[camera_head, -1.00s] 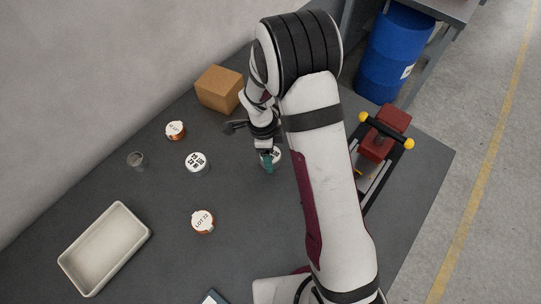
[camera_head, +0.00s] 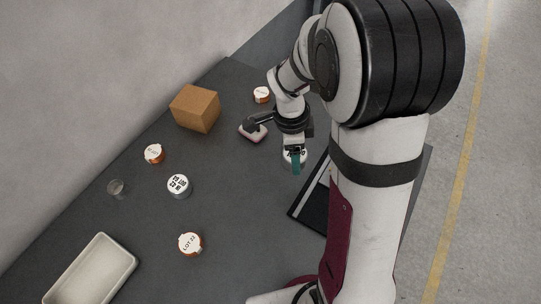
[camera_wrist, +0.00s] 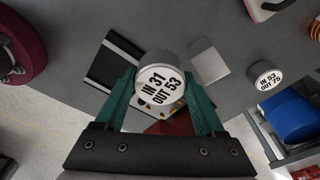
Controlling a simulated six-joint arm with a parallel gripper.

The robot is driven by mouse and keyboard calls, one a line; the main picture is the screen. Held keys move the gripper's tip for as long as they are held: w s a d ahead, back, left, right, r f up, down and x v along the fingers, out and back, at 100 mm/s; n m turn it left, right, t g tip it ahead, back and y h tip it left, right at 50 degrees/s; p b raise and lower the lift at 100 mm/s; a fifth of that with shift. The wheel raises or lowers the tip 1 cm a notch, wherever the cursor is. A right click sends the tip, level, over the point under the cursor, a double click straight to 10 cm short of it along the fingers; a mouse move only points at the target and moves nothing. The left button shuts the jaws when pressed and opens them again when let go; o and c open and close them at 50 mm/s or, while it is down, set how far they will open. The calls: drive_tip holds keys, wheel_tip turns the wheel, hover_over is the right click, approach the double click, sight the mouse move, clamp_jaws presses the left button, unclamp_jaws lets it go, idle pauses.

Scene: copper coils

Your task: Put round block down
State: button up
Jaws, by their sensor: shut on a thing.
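My gripper (camera_head: 294,164) has teal fingers and is shut on a round block with a white top, held between the fingertips. In the wrist view the block's top (camera_wrist: 160,84) reads "IN 31 OUT 53", and the gripper (camera_wrist: 162,100) closes on it from both sides. In the head view only part of the block (camera_head: 289,155) shows around the fingers. Behind it in the wrist view are a black plate (camera_wrist: 112,62) and a pale metal block (camera_wrist: 208,62). Whether the round block touches anything below cannot be told.
A cardboard box (camera_head: 195,108), a pink-and-white item (camera_head: 252,134), and copper coils (camera_head: 153,154) (camera_head: 190,244) (camera_head: 262,95) stand on the grey table. A white-topped round piece (camera_head: 179,187), a glass (camera_head: 115,188) and a cream tray (camera_head: 68,279) are left. My arm hides much of the right.

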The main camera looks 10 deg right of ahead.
drive_tip(key=shift+s+d+r, duration=0.2)
drive_tip(key=shift+d+r, duration=0.1)
drive_tip(key=shift+d, duration=0.25)
drive_tip(key=shift+w+r, duration=0.1)
drive_tip(key=shift+w, duration=0.2)
drive_tip(key=w+a+r+n, duration=0.3)
drive_tip(key=w+a+n, duration=0.1)
drive_tip(key=w+n, duration=0.3)
drive_tip(key=w+a+r+n+t+y, duration=0.1)
drive_tip(key=w+a+r+n, duration=0.25)
drive_tip(key=w+n, duration=0.35)
drive_tip(key=w+a+r+n, duration=0.2)
drive_tip(key=w+a+n, duration=0.2)
drive_tip(key=w+n, duration=0.25)
hover_over(194, 108)
drive_tip(key=shift+n+t+y, duration=0.3)
drive_tip(key=shift+n, duration=0.15)
drive_tip(key=f, duration=0.6)
drive_tip(key=shift+s+d, duration=0.3)
drive_tip(key=shift+a+f, duration=0.25)
drive_tip(key=shift+f, duration=1.95)
